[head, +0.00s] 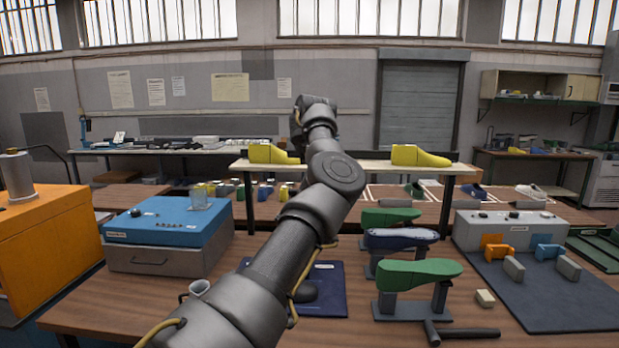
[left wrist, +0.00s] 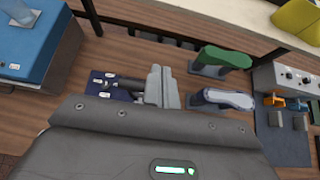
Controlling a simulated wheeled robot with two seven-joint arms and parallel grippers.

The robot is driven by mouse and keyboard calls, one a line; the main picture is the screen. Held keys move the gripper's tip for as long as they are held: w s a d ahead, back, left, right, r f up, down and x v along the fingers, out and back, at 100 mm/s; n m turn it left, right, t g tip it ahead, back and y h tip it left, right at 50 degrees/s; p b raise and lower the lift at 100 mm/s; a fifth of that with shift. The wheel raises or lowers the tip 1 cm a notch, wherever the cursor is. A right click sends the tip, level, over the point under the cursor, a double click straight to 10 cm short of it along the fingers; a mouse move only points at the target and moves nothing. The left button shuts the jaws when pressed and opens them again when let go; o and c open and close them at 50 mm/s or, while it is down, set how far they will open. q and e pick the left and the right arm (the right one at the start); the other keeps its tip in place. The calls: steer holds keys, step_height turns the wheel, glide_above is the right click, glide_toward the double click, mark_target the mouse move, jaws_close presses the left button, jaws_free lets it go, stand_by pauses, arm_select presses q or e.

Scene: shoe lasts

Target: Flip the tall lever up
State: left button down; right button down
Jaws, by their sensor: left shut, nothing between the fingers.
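A dark blue panel (head: 328,280) lies on the wooden table, mostly behind my arm in the head view. It also shows in the left wrist view (left wrist: 99,86), with white labels and dark parts on it. A dark rounded part (head: 306,291) shows on it beside my arm. I cannot make out which part is the tall lever or how it stands. My left gripper (left wrist: 163,82) shows in the left wrist view, shut and empty, its grey fingers overlapping the panel's right side. I cannot tell if it touches anything. My right gripper is not in view.
Right of the panel stand shoe lasts, green (head: 420,273) and dark blue (head: 401,239), on stands. A hammer (head: 460,333) lies in front. A blue-topped box (head: 170,223) and a cup (head: 199,288) are left. A grey control box (head: 510,230) stands right.

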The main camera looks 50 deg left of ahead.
arm_select(q)
step_height(320, 180, up, 2)
steer(key=shift+d+r, duration=0.1)
steer(key=shift+d, duration=0.05)
stand_by(0.4)
